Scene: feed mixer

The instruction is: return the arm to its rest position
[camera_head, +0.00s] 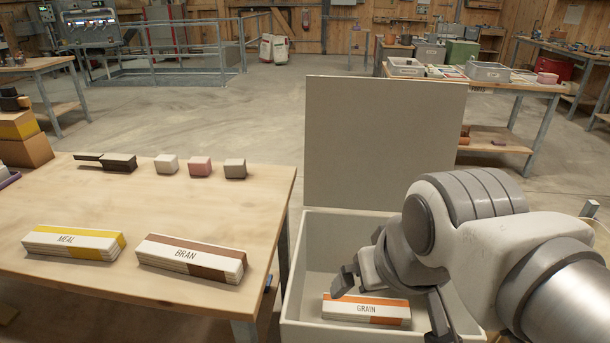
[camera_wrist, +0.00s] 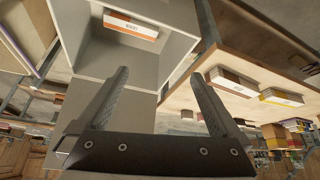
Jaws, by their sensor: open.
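My gripper (camera_head: 395,301) is over the right side of an open grey bin (camera_head: 293,318) in the head view. Its fingers are apart with nothing between them, as the wrist view shows (camera_wrist: 159,95). A white bag with an orange band marked GRAIN (camera_head: 366,310) lies inside the bin, apart from the fingers in the wrist view (camera_wrist: 130,28). The bin's lid (camera_head: 384,140) stands upright at the back. My arm hides the bin's right part.
A wooden table (camera_head: 180,218) stands left of the bin. It holds a MEAL bag (camera_head: 72,243), a BRAN bag (camera_head: 190,257) and several small blocks (camera_head: 199,167). Another workbench (camera_head: 500,84) stands behind at the right. The floor behind the lid is largely clear.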

